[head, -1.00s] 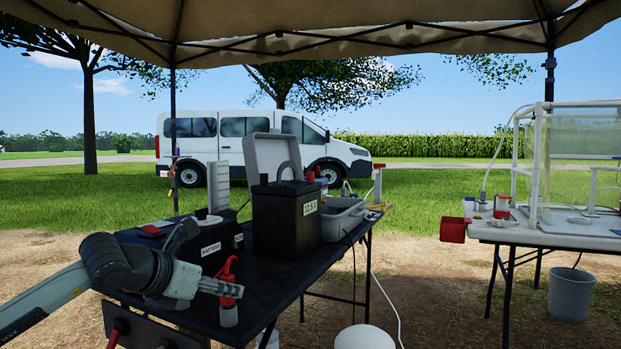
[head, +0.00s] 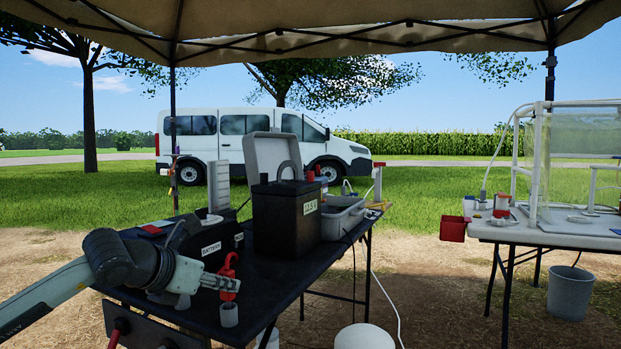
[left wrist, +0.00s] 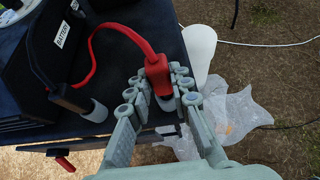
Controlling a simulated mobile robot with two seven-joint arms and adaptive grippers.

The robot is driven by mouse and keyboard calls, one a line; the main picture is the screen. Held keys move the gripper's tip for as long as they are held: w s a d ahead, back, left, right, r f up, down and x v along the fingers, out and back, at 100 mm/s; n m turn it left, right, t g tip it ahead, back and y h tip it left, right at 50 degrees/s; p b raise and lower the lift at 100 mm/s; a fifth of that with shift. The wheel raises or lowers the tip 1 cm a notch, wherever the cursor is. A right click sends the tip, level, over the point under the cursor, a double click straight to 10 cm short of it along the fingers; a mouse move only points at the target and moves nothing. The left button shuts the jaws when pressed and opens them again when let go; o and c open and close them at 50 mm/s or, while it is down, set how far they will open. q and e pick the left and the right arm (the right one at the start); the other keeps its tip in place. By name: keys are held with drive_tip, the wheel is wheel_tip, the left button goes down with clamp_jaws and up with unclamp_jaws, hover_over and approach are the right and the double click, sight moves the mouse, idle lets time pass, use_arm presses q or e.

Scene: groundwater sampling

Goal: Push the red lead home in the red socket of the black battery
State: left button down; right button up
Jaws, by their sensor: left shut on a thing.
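The black battery (head: 218,241) with a white BATTERY label sits on the near left part of the dark table. It also shows at the upper left of the left wrist view (left wrist: 47,50). The red lead (head: 228,273) is near the table's front edge. Its red plug end (left wrist: 158,72) is between the fingers of my left gripper (left wrist: 158,88), which is shut on it. I cannot make out the red socket. My right gripper is not in view.
A black box with a voltage label (head: 287,225) and a grey tray (head: 343,218) stand farther back on the dark table. A second table (head: 560,233) is at the right. A white rounded object (head: 364,337) is below the table's edge.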

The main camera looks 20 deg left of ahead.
use_arm(q)
wheel_tip(320, 180, up, 6)
drive_tip(key=p, duration=0.3)
idle(0.3)
